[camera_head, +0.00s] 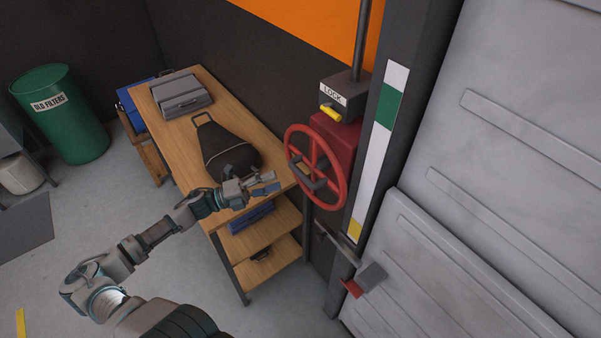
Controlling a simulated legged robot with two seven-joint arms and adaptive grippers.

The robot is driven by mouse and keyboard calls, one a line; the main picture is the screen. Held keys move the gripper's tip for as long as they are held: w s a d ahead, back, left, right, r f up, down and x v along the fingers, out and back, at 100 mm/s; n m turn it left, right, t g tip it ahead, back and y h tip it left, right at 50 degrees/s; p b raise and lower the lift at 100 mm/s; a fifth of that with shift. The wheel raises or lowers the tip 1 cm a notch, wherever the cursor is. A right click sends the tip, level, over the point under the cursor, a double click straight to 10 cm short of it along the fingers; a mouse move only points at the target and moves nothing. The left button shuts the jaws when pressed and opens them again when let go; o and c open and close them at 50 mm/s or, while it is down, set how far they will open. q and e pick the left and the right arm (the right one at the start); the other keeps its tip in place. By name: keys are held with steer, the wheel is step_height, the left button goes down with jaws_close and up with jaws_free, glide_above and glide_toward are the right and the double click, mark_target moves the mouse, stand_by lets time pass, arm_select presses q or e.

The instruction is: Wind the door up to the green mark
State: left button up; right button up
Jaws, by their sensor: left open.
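The red handwheel (343,182) is mounted on a dark red box (339,140) beside the door post. A LOCK box (350,92) with a yellow lever (330,114) sits above it. The grey door (440,265) fills the right side. A white strip (371,165) on the post carries the green mark (388,106) near its top and a yellow mark (355,230) at its bottom. A red pointer (352,288) on a grey bracket (372,276) is below the strip. My left gripper (272,182) is open and empty, left of the wheel and apart from it. My right gripper is out of view.
A wooden bench (180,150) left of the wheel holds a black bag (228,152) and a grey case (180,97). Its shelf (262,236) is below my left gripper. A green OLD FILTERS bin (75,130) stands at the back left. The floor in front is mostly clear.

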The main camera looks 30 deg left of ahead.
mark_target(296, 174)
arm_select(q)
steer(key=x, duration=0.7)
steer(key=shift+d+r+p, duration=0.15)
steer(key=shift+p, duration=0.15)
steer(key=shift+w+d, duration=0.45)
steer(key=shift+w, duration=0.1)
jaws_close()
